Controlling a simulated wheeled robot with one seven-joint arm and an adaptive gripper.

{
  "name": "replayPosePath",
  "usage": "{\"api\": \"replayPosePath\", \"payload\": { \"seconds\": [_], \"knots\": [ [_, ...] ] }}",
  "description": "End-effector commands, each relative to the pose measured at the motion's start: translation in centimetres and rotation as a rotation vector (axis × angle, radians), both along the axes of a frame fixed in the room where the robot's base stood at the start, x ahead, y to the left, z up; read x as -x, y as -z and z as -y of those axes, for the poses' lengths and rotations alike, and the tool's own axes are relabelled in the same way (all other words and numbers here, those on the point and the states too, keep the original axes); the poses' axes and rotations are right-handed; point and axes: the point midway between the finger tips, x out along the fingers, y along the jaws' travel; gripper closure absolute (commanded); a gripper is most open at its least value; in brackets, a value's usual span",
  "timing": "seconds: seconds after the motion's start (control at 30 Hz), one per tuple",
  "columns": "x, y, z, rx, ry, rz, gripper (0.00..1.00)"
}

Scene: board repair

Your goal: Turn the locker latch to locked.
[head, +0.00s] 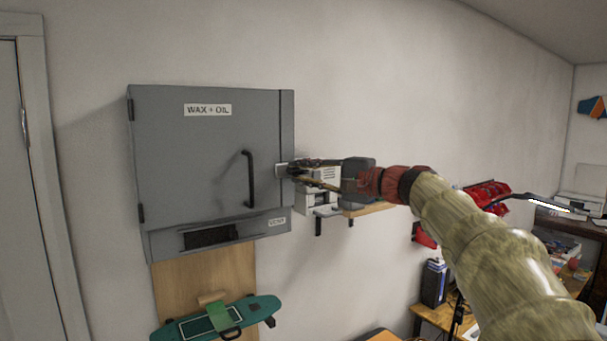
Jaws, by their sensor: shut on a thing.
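The grey wall locker (195,160), labelled "WAX + OIL", has its door closed, with a black bar handle (249,180) near the door's right side. The latch (282,170) is a small light-grey piece at the door's right edge, about mid-height. My gripper (292,169) reaches in from the right, and its fingertips are shut on the latch. The fingers partly cover the latch, so I cannot tell which way it is turned.
A wall shelf (370,209) with a white machine (318,190) on it is just behind and below my gripper. A teal skateboard (216,320) is below the locker. Red bins (486,193) and a desk stand at the right. The wall above my arm is clear.

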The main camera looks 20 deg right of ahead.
Motion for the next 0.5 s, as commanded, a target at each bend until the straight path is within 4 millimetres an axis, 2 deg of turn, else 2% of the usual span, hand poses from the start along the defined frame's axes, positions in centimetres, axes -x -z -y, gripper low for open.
{"api": "replayPosePath", "payload": {
  "seconds": [0.1,0.13,0.2,0.5],
  "knots": [
    [-0.03,0.05,0.03,0.001,0.001,-0.001,1.00],
    [-0.03,0.05,0.03,0.001,0.001,-0.001,0.80],
    [-0.03,0.05,0.03,0.001,0.001,-0.001,0.76],
    [0.01,0.03,0.02,0.001,0.000,0.000,0.74]
  ]
}}
